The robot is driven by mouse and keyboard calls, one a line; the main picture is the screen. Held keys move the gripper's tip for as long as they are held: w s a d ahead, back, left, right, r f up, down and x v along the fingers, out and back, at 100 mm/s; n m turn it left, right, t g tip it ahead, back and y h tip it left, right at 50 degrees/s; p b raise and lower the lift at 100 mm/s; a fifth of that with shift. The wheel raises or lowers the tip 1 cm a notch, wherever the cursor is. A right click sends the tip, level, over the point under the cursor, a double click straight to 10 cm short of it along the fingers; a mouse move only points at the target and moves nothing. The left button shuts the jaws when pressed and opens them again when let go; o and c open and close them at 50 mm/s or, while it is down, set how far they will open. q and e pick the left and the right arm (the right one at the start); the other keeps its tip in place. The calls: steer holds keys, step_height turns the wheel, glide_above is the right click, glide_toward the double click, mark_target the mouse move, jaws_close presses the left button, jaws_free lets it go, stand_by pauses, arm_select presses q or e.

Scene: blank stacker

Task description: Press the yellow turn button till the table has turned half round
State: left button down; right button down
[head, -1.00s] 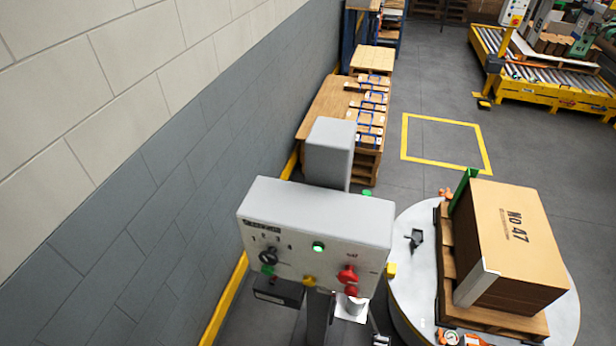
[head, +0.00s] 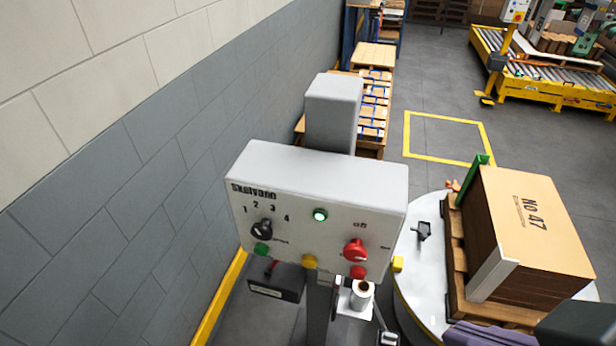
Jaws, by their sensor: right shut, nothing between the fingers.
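The control panel (head: 290,225) is a light grey box on a post, with its front facing me. A yellow button (head: 309,262) sits at the middle of its lower edge; its label cannot be read. The white round turntable (head: 418,285) is to the right and carries a pallet with a brown carton (head: 530,215) marked No 47. My right gripper (head: 487,335) shows only partly at the bottom right edge, in front of the turntable, apart from the panel and the button. It is shut and empty. My left gripper is not in view.
The panel also has a black selector knob (head: 262,230), a lit green lamp (head: 320,215), a green button (head: 262,249), a red knob (head: 355,250) and a red button (head: 358,272). A wall stands close on the left. Free floor with a yellow marked square (head: 447,160) lies beyond.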

mark_target(309, 263)
steer(key=w+a+f+n+t+y+b, duration=0.3)
steer(key=a+f+b, duration=0.4)
steer(key=f+b, duration=0.6)
steer(key=w+a+f+n+t+y+b, duration=0.3)
steer(key=w+a+f+n+t+b, duration=0.2)
steer(key=f+b, duration=0.8)
steer(key=w+a+n+b, duration=0.2)
steer(key=a+b, duration=0.1)
steer(key=b, duration=0.5)
steer(key=shift+a+f+b, duration=0.15)
steer(key=shift+f+b, duration=0.2)
steer(key=shift+b, duration=0.05)
steer(key=w+d+b, duration=0.2)
steer(key=w+b, duration=0.1)
steer(key=w, duration=0.5)
steer(key=shift+w+d, duration=0.2)
steer(key=shift+w, duration=0.05)
steer(key=shift+w, duration=0.1)
